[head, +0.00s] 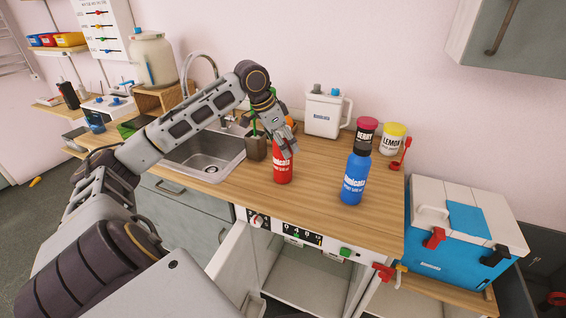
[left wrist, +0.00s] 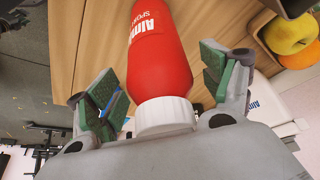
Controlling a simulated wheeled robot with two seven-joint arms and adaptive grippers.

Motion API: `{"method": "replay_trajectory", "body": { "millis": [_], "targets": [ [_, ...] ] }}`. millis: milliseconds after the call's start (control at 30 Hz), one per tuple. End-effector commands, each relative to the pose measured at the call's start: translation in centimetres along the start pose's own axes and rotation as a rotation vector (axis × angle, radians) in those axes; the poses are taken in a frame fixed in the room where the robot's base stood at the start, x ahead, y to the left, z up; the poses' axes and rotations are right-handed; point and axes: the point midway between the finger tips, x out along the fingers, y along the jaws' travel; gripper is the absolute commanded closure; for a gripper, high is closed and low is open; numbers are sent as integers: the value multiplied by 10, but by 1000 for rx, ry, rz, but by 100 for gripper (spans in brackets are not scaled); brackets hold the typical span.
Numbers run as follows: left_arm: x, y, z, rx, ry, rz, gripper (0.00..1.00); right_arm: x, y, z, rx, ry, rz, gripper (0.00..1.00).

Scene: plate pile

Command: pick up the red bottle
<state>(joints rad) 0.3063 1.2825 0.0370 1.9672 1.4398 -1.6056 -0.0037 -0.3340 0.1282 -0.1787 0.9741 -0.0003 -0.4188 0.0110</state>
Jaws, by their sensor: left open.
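The red bottle (head: 282,168) stands upright on the wooden counter (head: 315,215), right of the sink. My left gripper (head: 283,150) is directly over it and hides its top in the head view. In the left wrist view, the bottle (left wrist: 160,60) shows its red body with white lettering and its white cap (left wrist: 164,116). The open fingers of my left gripper (left wrist: 160,88) stand on either side of the bottle, with green pads facing it and a gap on each side. My right gripper is not seen.
A blue bottle (head: 354,178) stands to the right. Red-lidded and yellow-lidded jars (head: 393,138) and a white jug (head: 325,113) stand behind. The counter's front is clear.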

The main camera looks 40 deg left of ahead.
Motion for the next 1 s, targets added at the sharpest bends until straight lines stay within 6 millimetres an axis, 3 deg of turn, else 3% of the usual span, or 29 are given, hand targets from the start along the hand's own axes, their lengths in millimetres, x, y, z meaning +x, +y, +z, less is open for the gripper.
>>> {"method": "replay_trajectory", "body": {
  "millis": [467,1000],
  "targets": [
    [1,0,0,0,1,0,19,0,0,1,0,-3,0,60],
    [1,0,0,0,1,-1,88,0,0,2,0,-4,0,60]
  ]
}}
